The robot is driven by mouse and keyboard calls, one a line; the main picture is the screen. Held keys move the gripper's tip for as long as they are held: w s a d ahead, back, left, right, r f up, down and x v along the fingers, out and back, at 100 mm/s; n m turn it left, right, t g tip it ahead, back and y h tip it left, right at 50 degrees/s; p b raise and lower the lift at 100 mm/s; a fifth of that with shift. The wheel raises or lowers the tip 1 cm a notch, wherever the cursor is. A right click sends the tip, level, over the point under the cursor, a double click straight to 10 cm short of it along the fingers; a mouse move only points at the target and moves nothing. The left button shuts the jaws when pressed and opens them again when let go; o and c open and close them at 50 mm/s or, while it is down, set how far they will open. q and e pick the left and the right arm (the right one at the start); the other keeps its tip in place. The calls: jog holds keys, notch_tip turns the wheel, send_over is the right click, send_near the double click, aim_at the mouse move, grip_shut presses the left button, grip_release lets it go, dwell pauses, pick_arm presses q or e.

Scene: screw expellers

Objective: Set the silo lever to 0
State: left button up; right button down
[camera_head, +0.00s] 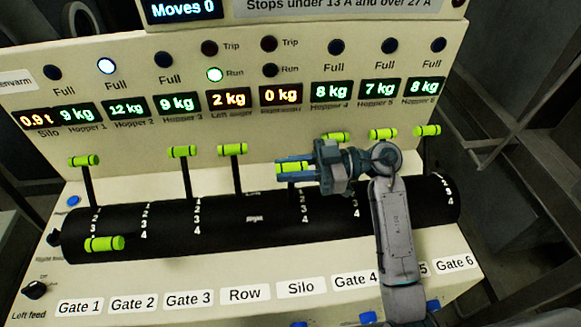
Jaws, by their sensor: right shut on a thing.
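The silo lever (293,168) has a yellow-green handle and stands above the drum slot over the "Silo" label (300,287). My right gripper (283,168) comes from the right and is shut around this handle. The handle sits a little lower than the upright Row lever (232,149) to its left. The numbers 2, 3 and 4 show on the drum (290,228) below it; the gripper and handle hide part of the lever, so its exact mark cannot be told. My left gripper is not in view.
The Gate 1 (84,160) and Gate 3 (185,152) levers stand up, while the Gate 2 lever (104,243) is down low. The Gate 4 (335,136), Gate 5 (383,134) and Gate 6 (428,130) handles stand close behind my right arm. The silo display (37,121) reads 0.9 t.

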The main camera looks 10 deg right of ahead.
jog(key=w+m+p, duration=0.1)
jog(key=p, duration=0.1)
jog(key=w+m+p, duration=0.1)
jog(key=w+p, duration=0.2)
jog(key=shift+w+f+m+p, duration=0.3)
jog(key=shift+w+m+p, duration=0.05)
jog(key=shift+m+p, duration=0.05)
jog(key=c, duration=1.2)
grip_release()
jog(key=shift+c, duration=0.2)
jog(key=shift+d, duration=0.1)
jog(key=d+b, duration=0.4)
jog(key=d, duration=0.6)
jog(key=shift+d, duration=0.3)
